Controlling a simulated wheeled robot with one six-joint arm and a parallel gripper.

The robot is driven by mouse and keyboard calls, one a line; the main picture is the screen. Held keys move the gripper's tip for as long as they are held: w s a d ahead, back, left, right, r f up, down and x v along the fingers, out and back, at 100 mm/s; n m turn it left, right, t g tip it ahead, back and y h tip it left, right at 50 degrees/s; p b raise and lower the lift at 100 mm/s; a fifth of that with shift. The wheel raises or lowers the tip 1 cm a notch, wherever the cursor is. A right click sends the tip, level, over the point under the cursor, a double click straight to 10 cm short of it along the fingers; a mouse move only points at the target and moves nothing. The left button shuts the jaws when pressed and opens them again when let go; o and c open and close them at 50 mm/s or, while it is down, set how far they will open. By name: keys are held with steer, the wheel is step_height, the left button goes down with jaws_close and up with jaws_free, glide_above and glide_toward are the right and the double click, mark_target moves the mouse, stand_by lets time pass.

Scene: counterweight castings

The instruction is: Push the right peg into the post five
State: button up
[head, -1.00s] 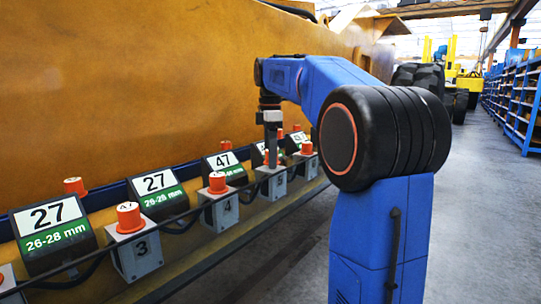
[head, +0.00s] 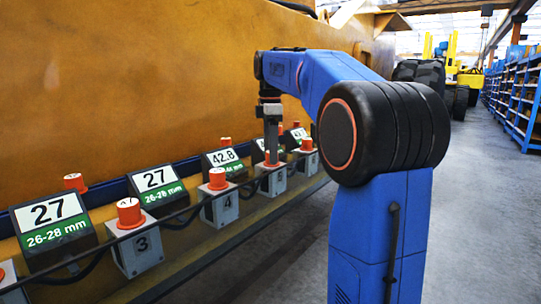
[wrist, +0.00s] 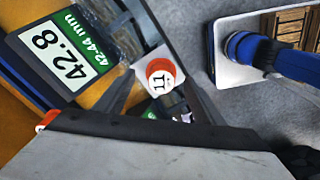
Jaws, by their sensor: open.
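My gripper (head: 271,150) points down at the post five (head: 274,181), whose small label is hard to read. An orange peg sliver (head: 266,158) shows beside the finger. In the wrist view, an orange peg with a white numbered top (wrist: 160,74) sits on a white post, framed between my open, empty fingers (wrist: 158,92). Whether they touch it, I cannot tell. The nearby display (wrist: 62,57) reads 42.8 over a green 42-44 mm band; it also shows in the head view (head: 223,157).
Post four (head: 219,207) and post three (head: 137,249), each with an orange peg, stand nearer along the rail. Two displays (head: 50,222) (head: 157,184) read 27. A dark cable runs before the posts.

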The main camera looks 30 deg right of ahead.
step_height(320, 180, up, 10)
steer(key=shift+r, duration=0.2)
stand_by(0.9)
